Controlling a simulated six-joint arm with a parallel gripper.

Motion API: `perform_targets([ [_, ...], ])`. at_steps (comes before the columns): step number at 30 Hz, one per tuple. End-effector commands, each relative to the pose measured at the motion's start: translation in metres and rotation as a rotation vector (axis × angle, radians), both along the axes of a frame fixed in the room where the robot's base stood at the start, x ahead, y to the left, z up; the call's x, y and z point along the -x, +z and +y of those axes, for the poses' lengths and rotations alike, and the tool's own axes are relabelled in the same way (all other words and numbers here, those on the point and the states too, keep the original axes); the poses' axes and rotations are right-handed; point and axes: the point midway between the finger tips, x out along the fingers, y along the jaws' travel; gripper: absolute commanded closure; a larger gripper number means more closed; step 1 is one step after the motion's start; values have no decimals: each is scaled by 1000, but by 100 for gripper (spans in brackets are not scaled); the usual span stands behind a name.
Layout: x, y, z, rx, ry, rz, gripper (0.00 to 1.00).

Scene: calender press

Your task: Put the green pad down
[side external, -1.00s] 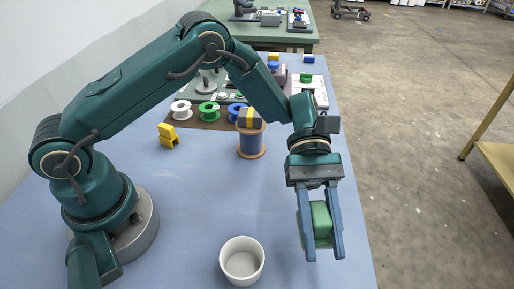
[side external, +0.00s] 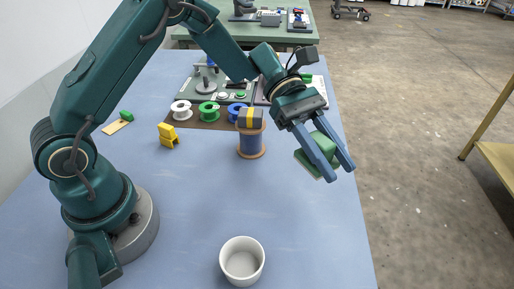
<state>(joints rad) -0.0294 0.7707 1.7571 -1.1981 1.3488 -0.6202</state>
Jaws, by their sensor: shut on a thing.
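My gripper (side external: 332,172) is at the right side of the blue table (side external: 190,215), tilted down and to the right. It is shut on the green pad (side external: 311,161), which sits between its two blue-grey fingers. The pad is a green block with a paler underside, tilted with the gripper. It appears held above the table near the right edge. The fingers hide part of the pad.
A white cup (side external: 242,262) stands at the front. A blue spool (side external: 251,143) with a grey-and-yellow block (side external: 250,118) on top stands mid-table. A yellow part (side external: 168,136) and several small spools lie further back. The front table is mostly clear.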

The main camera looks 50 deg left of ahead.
Motion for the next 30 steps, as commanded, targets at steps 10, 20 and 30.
perform_targets([
  [10,-7,-13,31,-3,399,2,100],
  [20,4,-12,49,-3,539,-4,100],
  [30,3,-56,49,-3,540,4,100],
])
